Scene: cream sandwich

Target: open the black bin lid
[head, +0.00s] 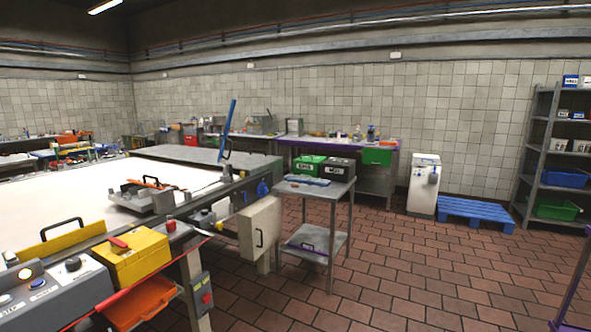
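A dark grey-black bin (338,171) with a pale label on its front stands on a small metal side table (335,192), right of the middle of the head view. Its top looks flat and closed, but it is small and far away, so the lid's edge is hard to make out. A green bin (306,168) stands directly to its left on the same table. Neither of my grippers shows in the head view.
A long workbench with a white top (50,195) fills the left. A yellow box (132,262) and a cream panel (260,230) are along its near edge. A blue pallet (476,211) and shelving stand at right. The brick-red tiled floor (410,270) is clear.

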